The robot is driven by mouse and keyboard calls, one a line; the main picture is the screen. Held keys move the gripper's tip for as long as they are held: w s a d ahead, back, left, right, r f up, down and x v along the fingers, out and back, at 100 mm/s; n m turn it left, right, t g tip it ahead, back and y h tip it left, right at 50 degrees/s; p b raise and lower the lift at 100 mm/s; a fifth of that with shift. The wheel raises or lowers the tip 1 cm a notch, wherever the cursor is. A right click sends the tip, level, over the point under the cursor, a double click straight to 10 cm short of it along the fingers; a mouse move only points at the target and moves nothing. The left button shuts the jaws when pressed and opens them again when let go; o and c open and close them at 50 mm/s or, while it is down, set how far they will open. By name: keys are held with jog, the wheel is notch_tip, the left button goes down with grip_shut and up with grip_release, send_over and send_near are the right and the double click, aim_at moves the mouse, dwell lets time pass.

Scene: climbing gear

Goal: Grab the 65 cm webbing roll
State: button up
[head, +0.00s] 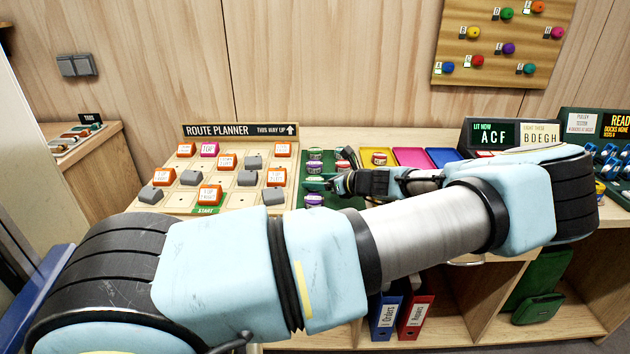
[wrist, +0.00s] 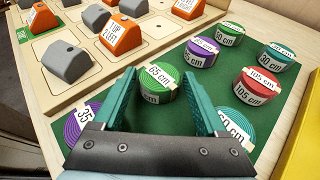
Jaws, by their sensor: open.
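The 65 cm webbing roll (wrist: 158,84) is green with a white label and stands on a dark green mat (wrist: 172,124). In the wrist view it sits between the two fingers of my gripper (wrist: 160,82), which is open with teal pads. Both pads look apart from the roll. In the head view my gripper (head: 326,182) is over the mat, and I cannot pick out the 65 cm roll behind it.
A purple 35 cm roll (wrist: 80,124) is close by the left finger, and a teal roll (wrist: 236,124) by the right finger. A red 105 cm roll (wrist: 256,86) and several other rolls stand farther back. The route planner board (wrist: 112,66) with orange and grey blocks lies to the left.

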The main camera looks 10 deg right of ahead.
jog(key=c, duration=1.1)
jog(key=shift+c, duration=0.2)
